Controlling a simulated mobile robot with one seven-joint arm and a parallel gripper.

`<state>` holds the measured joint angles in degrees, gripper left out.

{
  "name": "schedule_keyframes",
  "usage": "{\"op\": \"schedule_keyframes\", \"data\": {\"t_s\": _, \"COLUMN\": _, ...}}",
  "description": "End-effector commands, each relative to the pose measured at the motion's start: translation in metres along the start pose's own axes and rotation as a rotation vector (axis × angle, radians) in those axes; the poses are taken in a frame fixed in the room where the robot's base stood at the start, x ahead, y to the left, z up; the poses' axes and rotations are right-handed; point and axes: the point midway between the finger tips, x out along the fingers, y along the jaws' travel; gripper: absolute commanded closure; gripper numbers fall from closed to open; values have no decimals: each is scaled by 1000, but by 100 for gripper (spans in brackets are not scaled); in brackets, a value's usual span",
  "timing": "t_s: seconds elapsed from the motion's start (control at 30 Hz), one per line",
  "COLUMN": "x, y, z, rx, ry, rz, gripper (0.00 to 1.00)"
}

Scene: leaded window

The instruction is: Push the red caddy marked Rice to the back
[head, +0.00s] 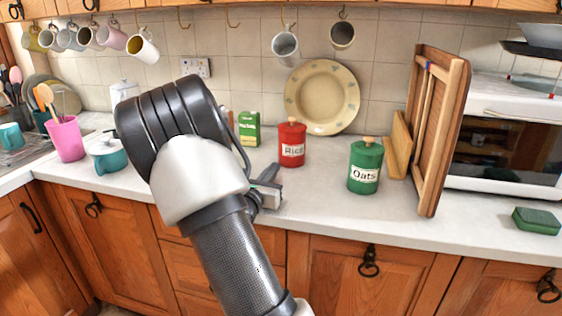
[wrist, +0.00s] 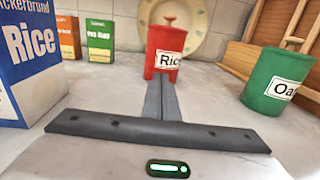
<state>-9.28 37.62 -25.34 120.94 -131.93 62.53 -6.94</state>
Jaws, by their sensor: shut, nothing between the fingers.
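The red caddy marked Rice (head: 292,145) stands upright on the white counter, in front of a cream plate, with a wooden knob on its lid. In the wrist view the red caddy (wrist: 178,42) is straight ahead of my gripper (wrist: 165,82). The two fingers are together with nothing between them. Their tips reach the caddy's lower front in that picture; I cannot tell whether they touch it. In the head view my gripper (head: 272,176) is low over the counter, left of and nearer than the caddy, partly hidden by my arm.
A green Oats caddy (head: 365,166) stands to the right, nearer the front. A green box (head: 249,128) is behind left. A blue and white Rice box (wrist: 30,55) is close on the left. The cream plate (head: 322,97) leans on the back wall. Wooden boards (head: 440,130) stand at right.

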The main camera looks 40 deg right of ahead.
Motion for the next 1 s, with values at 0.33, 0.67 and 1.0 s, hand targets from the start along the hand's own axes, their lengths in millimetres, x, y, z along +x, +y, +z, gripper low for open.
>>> {"op": "schedule_keyframes", "data": {"t_s": 0.33, "x": 66, "y": -1, "z": -2, "rx": 0, "ry": 0, "rz": -2, "gripper": 100}}
{"op": "schedule_keyframes", "data": {"t_s": 0.67, "x": 83, "y": 0, "z": 0, "rx": 1, "ry": 1, "rz": -1, "gripper": 100}}
{"op": "schedule_keyframes", "data": {"t_s": 1.0, "x": 85, "y": 3, "z": 0, "rx": 1, "ry": 0, "rz": -1, "gripper": 100}}
